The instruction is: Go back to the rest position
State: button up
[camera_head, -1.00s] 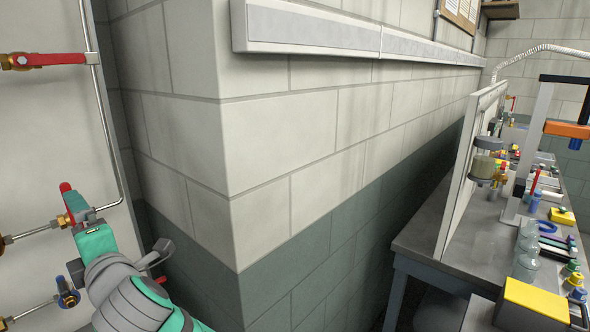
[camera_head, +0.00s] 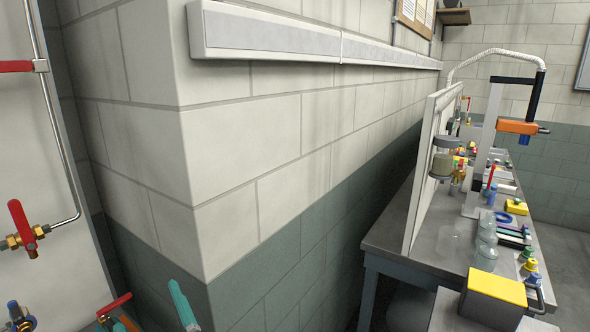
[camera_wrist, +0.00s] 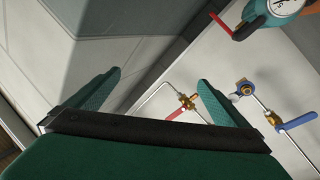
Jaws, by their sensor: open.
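My gripper (camera_wrist: 159,76) is open in the wrist view, its two teal fingers wide apart with nothing between them. Beyond the fingers is a pale panel (camera_wrist: 240,60) with pipes and valves. In the head view, a teal piece that looks like one finger of my gripper shows at the bottom edge; the rest of my arm is out of the picture. The gripper appears clear of the wall corner (camera_head: 190,180) and touches nothing that I can see.
A red-handled valve (camera_head: 22,228) is on the panel at the left. A blue-handled valve (camera_wrist: 295,122) and a gauge (camera_wrist: 278,8) show in the wrist view. A workbench (camera_head: 395,240) with several small parts and a yellow-topped box (camera_head: 497,287) stands at the right.

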jog(key=s+d+f+m+t+h, duration=0.1)
jog(key=s+d+f+m+h, duration=0.35)
jog(key=d+f, duration=0.45)
jog(key=s+d+f+m+t+h, duration=0.1)
jog(key=s+d+f+m+h, duration=0.45)
jog(key=f, duration=0.55)
jog(key=s+d+f+m+g+h, duration=0.1)
jog(key=s+d+f, duration=0.2)
jog(key=s+d, duration=0.5)
jog(key=s+d+f+m+g+h, duration=0.1)
jog(key=s+d, duration=0.7)
jog(key=s, duration=0.8)
notch_tip(320, 180, down, 3)
jog(key=shift+r+m+g+h, duration=0.15)
jog(key=shift+m+g+h, duration=0.15)
jog(key=shift+m, duration=0.4)
